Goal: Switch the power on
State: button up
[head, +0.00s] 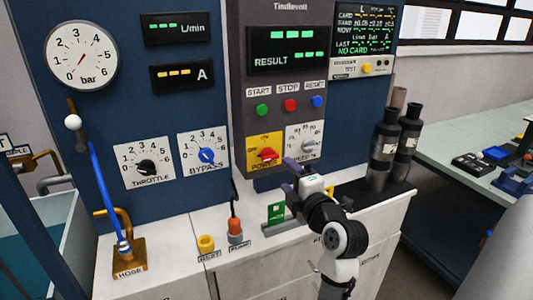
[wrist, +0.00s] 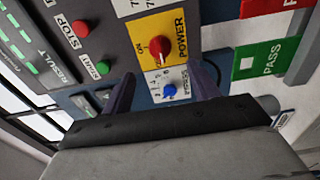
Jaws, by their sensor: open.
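The power switch is a red rotary knob (head: 268,155) on a yellow plate marked POWER (head: 257,141), low on the grey middle panel. It also shows in the wrist view as the red knob (wrist: 160,48), just beyond the fingers and apart from them. I cannot tell for sure which way its pointer is set. My gripper (head: 299,174) is open and empty, in front of the panel and a little right of the switch. Its two purple fingers (wrist: 162,87) stand apart in the wrist view.
Beside the switch is a speed dial (head: 305,146). START (head: 262,109), STOP (head: 291,105) and RESET (head: 317,101) buttons sit above. The displays (head: 290,50) show lit dashes.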

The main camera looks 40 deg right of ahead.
aim_at(272, 158)
jog(key=p+x, duration=0.3)
jog(key=x, duration=0.6)
jog(key=shift+w+r, duration=0.1)
jog(key=shift+w, duration=0.35)
jog(key=shift+w+d+p, duration=0.1)
jog(key=shift+w+p, duration=0.2)
jog(key=shift+w, duration=0.2)
jog(key=c, duration=1)
